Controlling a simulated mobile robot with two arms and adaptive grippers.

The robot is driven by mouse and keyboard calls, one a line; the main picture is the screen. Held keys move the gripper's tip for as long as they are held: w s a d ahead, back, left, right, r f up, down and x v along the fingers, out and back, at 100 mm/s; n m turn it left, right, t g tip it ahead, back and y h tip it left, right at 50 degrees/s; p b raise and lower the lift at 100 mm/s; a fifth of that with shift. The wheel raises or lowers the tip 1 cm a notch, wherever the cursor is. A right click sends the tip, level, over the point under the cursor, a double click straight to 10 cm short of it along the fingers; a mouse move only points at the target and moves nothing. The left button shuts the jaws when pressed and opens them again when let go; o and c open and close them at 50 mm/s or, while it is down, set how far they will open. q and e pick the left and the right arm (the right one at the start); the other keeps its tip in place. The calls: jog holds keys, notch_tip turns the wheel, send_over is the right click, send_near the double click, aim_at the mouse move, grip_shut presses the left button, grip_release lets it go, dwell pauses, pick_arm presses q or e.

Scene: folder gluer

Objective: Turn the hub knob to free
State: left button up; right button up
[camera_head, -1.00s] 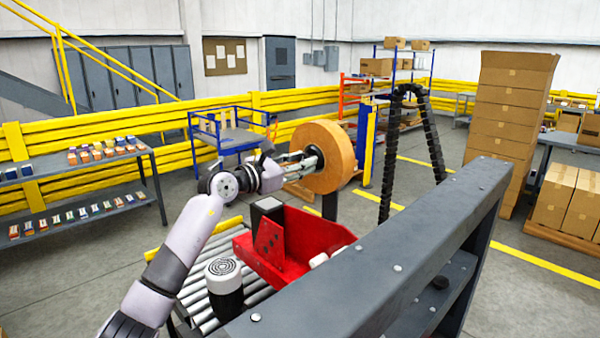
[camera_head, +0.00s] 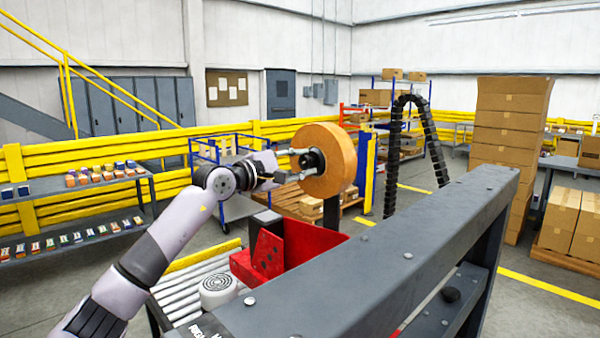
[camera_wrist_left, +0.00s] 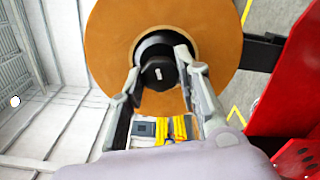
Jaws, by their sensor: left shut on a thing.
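The hub knob (camera_wrist_left: 158,73) is a dark knob with a small white mark, at the centre of the large orange-brown roll (camera_head: 328,172). In the left wrist view the roll (camera_wrist_left: 100,45) fills the top middle, with a black ring around the knob. My left gripper (camera_wrist_left: 160,70) reaches in from below, its two fingers on either side of the knob and shut on it. In the head view my left gripper (camera_head: 296,164) meets the roll's left face, and the knob is partly hidden by the fingers. My right gripper does not show.
A grey beam (camera_head: 400,250) crosses the front right. A black cable chain (camera_head: 435,145) arches behind the roll. Stacked boxes (camera_head: 505,130) stand at right.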

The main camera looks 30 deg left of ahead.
pick_arm(q)
jog(key=shift+f+m+b, duration=0.15)
jog(key=shift+m+b, duration=0.45)
jog(key=shift+m, duration=1.3)
jog(key=shift+d, duration=0.1)
jog(key=o, duration=1.1)
jog(key=shift+o, duration=0.2)
jog(key=v, duration=1.2)
